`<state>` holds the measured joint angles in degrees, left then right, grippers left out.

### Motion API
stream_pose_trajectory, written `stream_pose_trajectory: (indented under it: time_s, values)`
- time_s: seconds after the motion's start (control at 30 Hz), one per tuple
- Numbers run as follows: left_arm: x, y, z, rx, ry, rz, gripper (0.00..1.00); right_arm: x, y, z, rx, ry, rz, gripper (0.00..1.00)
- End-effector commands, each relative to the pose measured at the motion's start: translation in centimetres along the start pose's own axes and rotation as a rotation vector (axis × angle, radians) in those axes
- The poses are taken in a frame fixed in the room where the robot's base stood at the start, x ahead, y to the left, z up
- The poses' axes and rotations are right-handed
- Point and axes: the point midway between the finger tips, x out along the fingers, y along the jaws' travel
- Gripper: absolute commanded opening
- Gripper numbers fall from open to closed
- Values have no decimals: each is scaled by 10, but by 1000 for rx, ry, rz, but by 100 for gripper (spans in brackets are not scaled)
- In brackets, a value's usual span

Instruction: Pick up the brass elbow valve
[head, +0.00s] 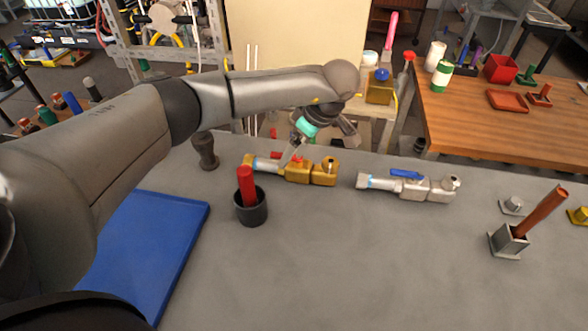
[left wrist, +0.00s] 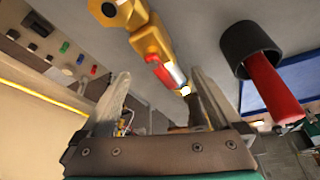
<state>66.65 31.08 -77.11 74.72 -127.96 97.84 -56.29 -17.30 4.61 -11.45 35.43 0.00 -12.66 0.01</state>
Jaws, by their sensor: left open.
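The brass elbow valve (head: 312,172) lies on the grey table. It has gold blocky bodies, a red handle and a pipe end with a pale blue band toward the left. My left gripper (head: 318,148) is open and empty at the valve's far side, with one finger close to the red handle. In the left wrist view the valve (left wrist: 148,38) runs ahead of the open left gripper (left wrist: 160,75), its red handle and pipe end appearing between the fingertips. I cannot tell whether a finger touches it. My right gripper is not in view.
A similar silver valve with a blue handle (head: 408,184) lies to the right. A dark cup with a red-handled tool (head: 251,212) stands in front, and a dark knob-like piece (head: 206,150) behind left. A blue tray (head: 140,250) lies left. The front middle is clear.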

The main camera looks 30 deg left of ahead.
Motion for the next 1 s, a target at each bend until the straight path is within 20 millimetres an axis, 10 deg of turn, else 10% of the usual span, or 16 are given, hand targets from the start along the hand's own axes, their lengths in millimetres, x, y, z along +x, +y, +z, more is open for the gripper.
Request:
stream_pose_trajectory:
  time_s: [0.53,1.0]
  values:
    - [39,1,5,0,-1,0,97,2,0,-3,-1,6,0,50]
    - [38,1,5,0,-1,-1,44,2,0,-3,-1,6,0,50]
